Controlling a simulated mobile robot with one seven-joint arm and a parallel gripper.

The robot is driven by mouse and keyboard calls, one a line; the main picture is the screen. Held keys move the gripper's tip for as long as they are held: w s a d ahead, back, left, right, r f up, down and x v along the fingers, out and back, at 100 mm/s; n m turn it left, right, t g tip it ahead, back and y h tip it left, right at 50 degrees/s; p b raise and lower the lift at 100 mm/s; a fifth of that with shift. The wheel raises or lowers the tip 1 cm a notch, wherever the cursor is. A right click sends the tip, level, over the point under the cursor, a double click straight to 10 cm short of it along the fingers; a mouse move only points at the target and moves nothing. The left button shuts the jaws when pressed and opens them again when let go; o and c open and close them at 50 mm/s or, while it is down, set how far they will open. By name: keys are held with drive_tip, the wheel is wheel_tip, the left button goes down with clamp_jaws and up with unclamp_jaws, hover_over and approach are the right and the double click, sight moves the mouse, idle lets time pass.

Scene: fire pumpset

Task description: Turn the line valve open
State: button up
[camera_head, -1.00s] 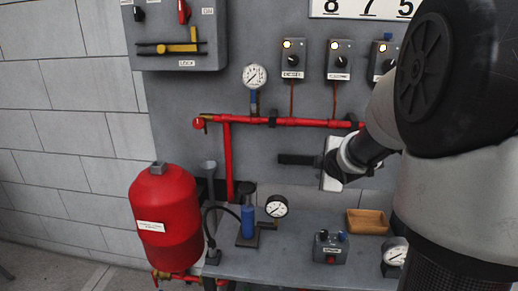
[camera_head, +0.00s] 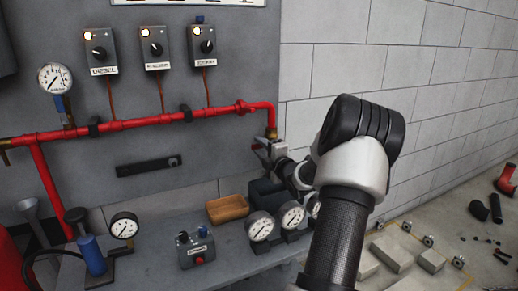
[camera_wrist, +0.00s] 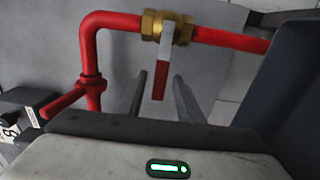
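The line valve (camera_wrist: 168,28) is a brass body on a red pipe in the wrist view. Its lever (camera_wrist: 161,78) has a pale metal stem and a red end, and hangs down in that picture, across the pipe. My gripper (camera_wrist: 158,84) is open, with one dark finger on each side of the lever's red end and visible gaps to both. I cannot tell how deep the lever lies between the fingers. In the head view, my gripper (camera_head: 262,148) is at the right end of the red pipe, and it largely hides the valve and lever.
A red pipe (camera_head: 150,120) runs along the grey panel and bends down beside my gripper. Pale blocks (camera_head: 392,250) lie on the floor at the right.

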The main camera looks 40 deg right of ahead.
drive_tip(key=shift+w+d, duration=0.15)
drive_tip(key=shift+w, duration=0.45)
drive_tip(key=shift+c, duration=0.3)
clamp_jaws()
